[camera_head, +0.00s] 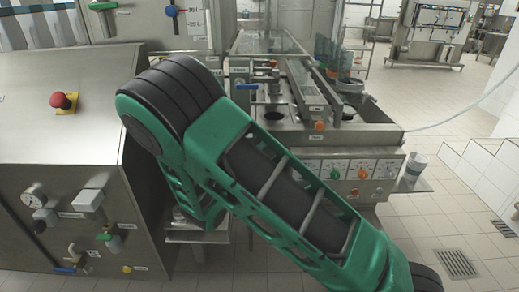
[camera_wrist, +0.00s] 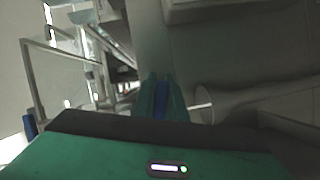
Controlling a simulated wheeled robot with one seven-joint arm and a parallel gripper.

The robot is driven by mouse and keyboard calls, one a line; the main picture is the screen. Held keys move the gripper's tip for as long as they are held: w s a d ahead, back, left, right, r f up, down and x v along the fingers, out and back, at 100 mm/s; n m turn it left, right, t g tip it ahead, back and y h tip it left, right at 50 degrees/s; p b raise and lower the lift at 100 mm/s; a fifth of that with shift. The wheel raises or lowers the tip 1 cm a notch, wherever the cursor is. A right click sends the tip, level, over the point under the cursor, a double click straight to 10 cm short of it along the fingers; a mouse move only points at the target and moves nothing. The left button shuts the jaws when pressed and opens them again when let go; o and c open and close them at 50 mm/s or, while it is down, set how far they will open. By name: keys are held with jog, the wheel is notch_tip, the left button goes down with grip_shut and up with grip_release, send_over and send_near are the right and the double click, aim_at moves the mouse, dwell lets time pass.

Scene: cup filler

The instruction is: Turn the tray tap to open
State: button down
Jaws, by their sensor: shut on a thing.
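In the wrist view my gripper (camera_wrist: 160,84) has its two green fingers close together on a narrow blue handle (camera_wrist: 161,101). I take this to be the tray tap's handle; its body and label cannot be made out, so how far it is turned is unclear. In the head view my green arm crosses the middle of the picture and hides the gripper and whatever it holds.
A steel cabinet with a red emergency button (camera_head: 62,101) and a pressure gauge (camera_head: 35,195) stands at left. A blue-handled valve (camera_head: 65,269) sits low on it. The filling machine's knob panel (camera_head: 350,169) is behind my arm. A grey cup (camera_head: 416,164) stands at right.

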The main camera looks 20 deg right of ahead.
jog(key=a+f+m+y, duration=0.1)
jog(key=m, duration=0.2)
jog(key=a+f+m+y, duration=0.1)
jog(key=m+y, duration=0.1)
jog(key=w+a+f+m+y, duration=0.1)
jog(key=m+y, duration=0.1)
jog(key=m, duration=0.1)
jog(key=shift+a+f+m, duration=0.25)
jog(key=shift+f+m, duration=0.05)
jog(key=shift+f, duration=0.1)
jog(key=shift+w+a+f+m+y, duration=0.15)
jog(key=shift+a+m+y, duration=0.45)
jog(key=shift+m, duration=0.3)
jog(key=c, duration=1.8)
grip_release()
jog(key=shift+w, duration=0.1)
jog(key=shift+r, duration=0.2)
